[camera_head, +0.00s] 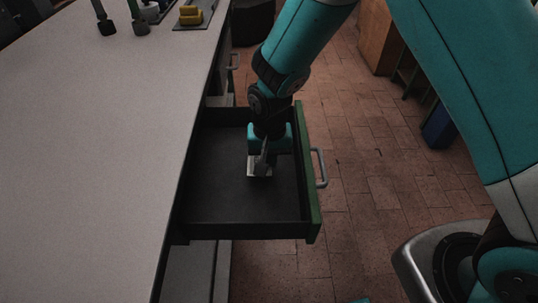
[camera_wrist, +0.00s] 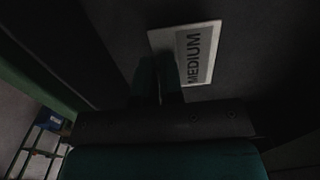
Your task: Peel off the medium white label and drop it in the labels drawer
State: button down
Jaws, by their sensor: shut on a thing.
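The white label (camera_wrist: 201,54) reads "MEDIUM" in the wrist view. My gripper (camera_wrist: 161,62) is shut on its near left edge. In the head view the label (camera_head: 259,168) shows as a small pale patch below my gripper (camera_head: 261,170), inside the open drawer (camera_head: 226,213). The drawer has a dark inside and a green front. I cannot tell whether the label touches the drawer floor. No writing on the drawer is readable.
The grey worktop (camera_head: 95,130) lies left of the drawer. Yellow blocks (camera_head: 191,15) stand on it at the back. The drawer's green front (camera_head: 307,165) and metal handle (camera_head: 319,168) are on the right. Tiled floor lies beyond.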

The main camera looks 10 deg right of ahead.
jog(key=c, duration=0.7)
grip_release()
jog(key=shift+f, duration=0.1)
jog(key=shift+r+p, duration=2.95)
jog(key=shift+r, duration=0.6)
jog(key=shift+r, duration=0.1)
